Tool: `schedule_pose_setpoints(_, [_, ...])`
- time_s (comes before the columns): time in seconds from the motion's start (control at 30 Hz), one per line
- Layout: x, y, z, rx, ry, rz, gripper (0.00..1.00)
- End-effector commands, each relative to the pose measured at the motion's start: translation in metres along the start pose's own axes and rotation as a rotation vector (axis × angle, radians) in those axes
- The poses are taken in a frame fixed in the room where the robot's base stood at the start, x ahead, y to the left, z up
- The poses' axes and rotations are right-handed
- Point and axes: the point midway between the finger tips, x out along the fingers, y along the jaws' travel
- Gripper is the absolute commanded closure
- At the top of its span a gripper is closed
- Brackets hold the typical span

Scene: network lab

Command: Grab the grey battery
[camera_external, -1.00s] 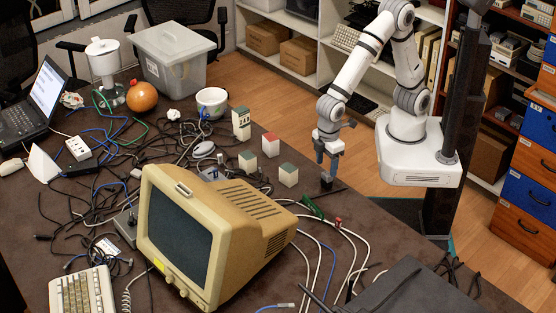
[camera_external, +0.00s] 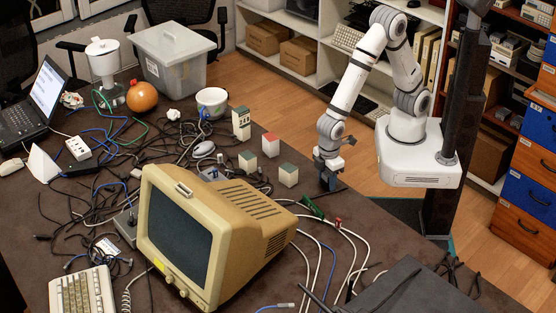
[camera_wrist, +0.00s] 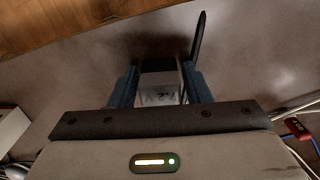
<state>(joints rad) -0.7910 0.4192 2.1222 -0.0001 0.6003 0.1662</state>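The grey battery is a small dark block with a pale, marked face (camera_wrist: 160,94), seen in the wrist view between the two blue fingers of my gripper (camera_wrist: 160,80). The fingers stand apart, one on each side of it, with a narrow gap seeming to show beside it. Contact is not clear. In the external view my gripper (camera_external: 329,180) points down at the table's right edge, and its fingers mostly hide the battery.
Small pale blocks with green or red tops (camera_external: 288,176) stand left of my gripper. A beige monitor (camera_external: 210,235) fills the middle of the table (camera_external: 375,235). Cables and a green connector (camera_external: 312,206) lie in front. A thin dark strip (camera_wrist: 199,36) lies close to the right finger.

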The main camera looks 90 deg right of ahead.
Motion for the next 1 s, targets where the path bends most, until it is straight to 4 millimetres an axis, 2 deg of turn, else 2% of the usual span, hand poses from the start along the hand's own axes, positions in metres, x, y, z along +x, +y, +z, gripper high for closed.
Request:
schedule_pose_setpoints(0.07, [0.0, 0.0, 0.0, 0.0, 0.0, 0.0, 0.63])
schedule_pose_setpoints(0.4, [0.0, 0.0, 0.0, 0.0, 0.0, 0.0, 0.91])
schedule_pose_setpoints(0.67, [-0.002, 0.0, 0.0, 0.0, 0.001, 0.0, 0.92])
schedule_pose_setpoints(0.77, [-0.012, 0.0, -0.001, 0.0, 0.004, -0.001, 0.92])
schedule_pose_setpoints(1.0, [-0.06, 0.0, -0.001, 0.0, 0.006, -0.001, 0.92])
